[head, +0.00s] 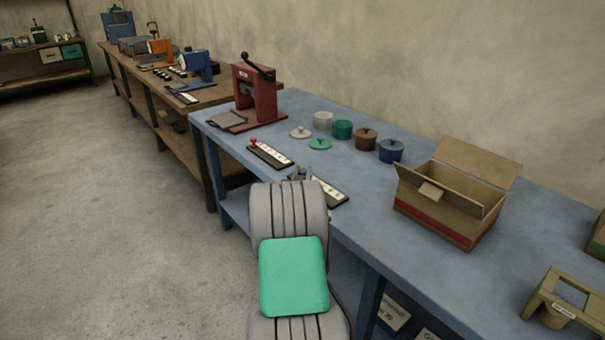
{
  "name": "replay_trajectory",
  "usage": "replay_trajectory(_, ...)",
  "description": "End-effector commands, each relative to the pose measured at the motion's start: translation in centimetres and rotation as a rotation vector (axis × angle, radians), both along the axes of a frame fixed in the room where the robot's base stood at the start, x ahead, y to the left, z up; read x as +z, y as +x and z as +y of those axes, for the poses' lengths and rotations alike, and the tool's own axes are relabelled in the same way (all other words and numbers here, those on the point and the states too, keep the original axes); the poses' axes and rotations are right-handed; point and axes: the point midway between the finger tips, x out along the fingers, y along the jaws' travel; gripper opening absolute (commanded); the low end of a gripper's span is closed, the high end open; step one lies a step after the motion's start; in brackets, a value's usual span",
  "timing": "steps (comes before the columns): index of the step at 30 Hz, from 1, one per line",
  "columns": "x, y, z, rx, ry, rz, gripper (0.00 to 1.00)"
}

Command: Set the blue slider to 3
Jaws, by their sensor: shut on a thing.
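The slider track with a white scale (329,192) lies on the blue table, just beyond my arm. Its left end is hidden behind my grey arm, and the scale's numbers are too small to read. A small grey-blue shape at that hidden end is my gripper (300,174), shut on the slider's knob, which is mostly covered. I cannot tell which mark the knob stands at. A second slider with a red knob (254,143) lies to the left, with the knob at its far left end.
A red press (254,95) stands behind the sliders. An open cardboard box (434,211) stands to the right. The table (372,228) is clear between.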

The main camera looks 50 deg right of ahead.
Motion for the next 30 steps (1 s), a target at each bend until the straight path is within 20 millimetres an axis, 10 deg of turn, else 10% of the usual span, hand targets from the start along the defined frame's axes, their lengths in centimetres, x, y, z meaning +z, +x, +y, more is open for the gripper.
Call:
replay_trajectory(6, 0.0, 0.0, 0.01, 0.0, 0.0, 0.0, 0.0)
replay_trajectory(30, -0.01, 0.02, 0.02, 0.0, 0.0, 0.0, 0.0)
